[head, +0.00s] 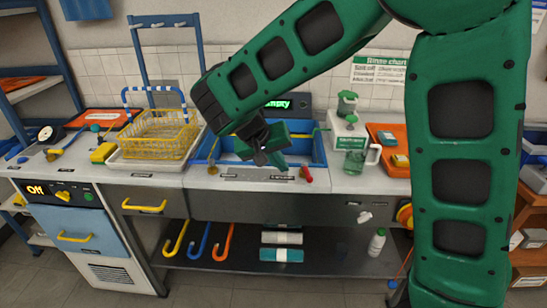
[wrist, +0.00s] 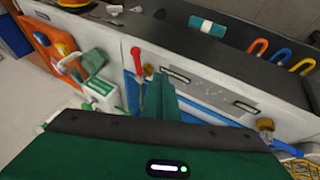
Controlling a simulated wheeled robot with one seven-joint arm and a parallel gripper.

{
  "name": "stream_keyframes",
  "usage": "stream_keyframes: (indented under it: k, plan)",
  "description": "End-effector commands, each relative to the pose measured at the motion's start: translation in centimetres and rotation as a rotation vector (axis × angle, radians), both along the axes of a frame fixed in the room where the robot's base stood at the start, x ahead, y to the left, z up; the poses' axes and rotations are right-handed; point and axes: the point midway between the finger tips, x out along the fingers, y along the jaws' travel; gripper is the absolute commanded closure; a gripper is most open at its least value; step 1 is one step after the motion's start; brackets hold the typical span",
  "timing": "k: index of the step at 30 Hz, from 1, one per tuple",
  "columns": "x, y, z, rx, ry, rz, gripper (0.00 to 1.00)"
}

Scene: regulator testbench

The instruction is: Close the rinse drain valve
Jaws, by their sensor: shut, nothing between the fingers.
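A red-handled lever (head: 306,173) stands at the front right edge of the blue sink (head: 232,157); it looks like the rinse drain valve, though no label can be read. In the wrist view the red lever (wrist: 136,60) sticks out beside a brass fitting. A second brass fitting (wrist: 265,125) is at the sink's other front corner. My gripper (head: 270,157) is shut and empty above the sink, left of the red lever and apart from it in the head view. In the wrist view its green fingers (wrist: 165,98) appear close to the lever. My gripper hides part of the sink.
A yellow wire basket (head: 158,135) stands left of the sink. A clear jug (head: 356,160), a white-and-green dispenser and an orange tray (head: 383,135) are to the right. A white bottle (head: 377,242) stands on the lower shelf.

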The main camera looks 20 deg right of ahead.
Motion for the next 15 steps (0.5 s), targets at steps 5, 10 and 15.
stream_keyframes:
  k: [5,10,15]
  plan:
    - [0.8,-1.7,-2.8,-0.001,0.004,-0.002,1.0]
    - [0.4,-4.0,-2.9,0.001,0.0,-0.002,1.0]
    - [0.3,-5.1,-3.2,-0.001,0.0,-0.001,1.0]
